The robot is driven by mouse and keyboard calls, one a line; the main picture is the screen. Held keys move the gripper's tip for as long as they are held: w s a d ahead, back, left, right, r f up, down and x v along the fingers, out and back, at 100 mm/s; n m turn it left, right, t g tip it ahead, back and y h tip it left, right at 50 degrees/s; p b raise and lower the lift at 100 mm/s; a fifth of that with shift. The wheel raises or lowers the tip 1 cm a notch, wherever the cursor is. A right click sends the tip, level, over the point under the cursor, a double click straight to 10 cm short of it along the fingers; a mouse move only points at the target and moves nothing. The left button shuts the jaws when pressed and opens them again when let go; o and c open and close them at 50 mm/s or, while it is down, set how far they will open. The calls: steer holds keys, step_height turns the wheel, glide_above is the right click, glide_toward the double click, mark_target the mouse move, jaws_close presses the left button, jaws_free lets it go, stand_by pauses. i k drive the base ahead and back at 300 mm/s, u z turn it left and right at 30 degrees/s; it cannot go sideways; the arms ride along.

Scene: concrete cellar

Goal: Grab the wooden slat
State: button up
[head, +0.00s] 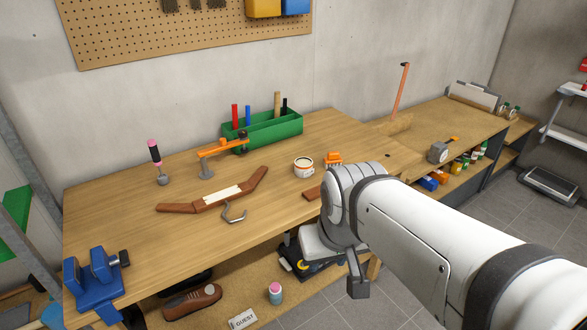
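A flat reddish-brown wooden piece (312,194), perhaps the slat, lies on the workbench (120,215) near its front edge; my arm may hide part of it. A bent, dark wooden bar (255,181) lies further left on the bench, with a pale strip (222,195) along its middle. I cannot tell which of these is the wooden slat. My gripper (358,283) points down in front of the bench's front edge, right of and apart from these pieces. It shows only edge-on, so its opening is hidden.
A grey hook (233,212) lies beside the bent bar. An orange clamp (212,150), a green organiser (270,133), a white tin (303,167) and an orange brush (333,157) stand behind. A blue vise (92,275) is at the front left. The bench's left middle is clear.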

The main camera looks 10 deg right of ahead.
mark_target(311, 194)
steer(key=z, duration=0.05)
steer(key=i, duration=1)
steer(key=u, duration=0.05)
